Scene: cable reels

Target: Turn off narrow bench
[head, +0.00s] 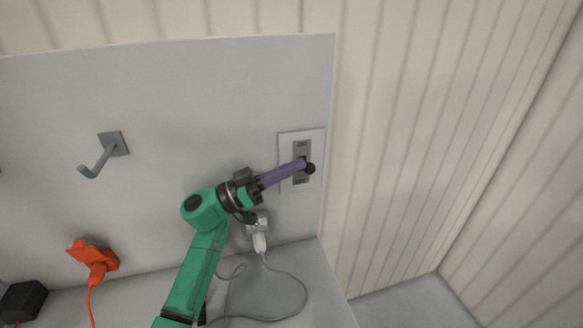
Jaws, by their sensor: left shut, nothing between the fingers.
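A pale switch plate (287,146) is on the right part of the upright grey panel. Its darker grey inset (301,145) has lettering above and below, which seems to read ON at the top; the lower word is partly hidden. A black round knob (310,169) sticks out at the inset's right edge. My left gripper (301,165) comes from the lower left, its purple fingers shut and empty. The fingertips overlap the inset and the knob; I cannot tell whether they touch the knob, or whether the switch is up or down. My right gripper is out of view.
The grey panel (200,80) bears a hook (103,158) and an orange plug (92,256) with its cord. A white plug (260,242) sits in a socket below my left wrist, its cable looping over the bench top (318,300). A black box (22,302) stands lower left.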

